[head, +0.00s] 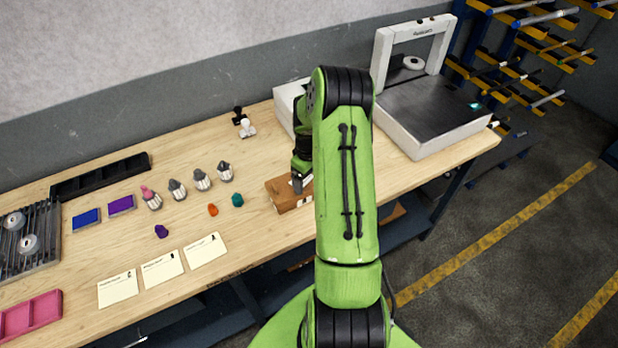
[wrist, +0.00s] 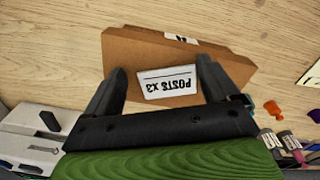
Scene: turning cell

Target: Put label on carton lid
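The brown carton (head: 287,195) sits on the wooden bench, partly hidden by my arm in the head view. In the wrist view the carton (wrist: 145,48) fills the middle. A white label (wrist: 167,82) printed "POSTS X3" appears upside down over the carton's lid, between my fingers. It looks flat against the lid, though I cannot tell whether it touches. My gripper (wrist: 162,70) is directly over the carton with its fingers spread on either side of the label. In the head view my gripper (head: 298,184) points down at the carton.
An orange piece (head: 213,210) and a teal piece (head: 237,200) lie left of the carton. White cards (head: 163,268) lie along the front. A white box (head: 287,103) stands behind my arm, and a white framed machine (head: 440,140) stands at right.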

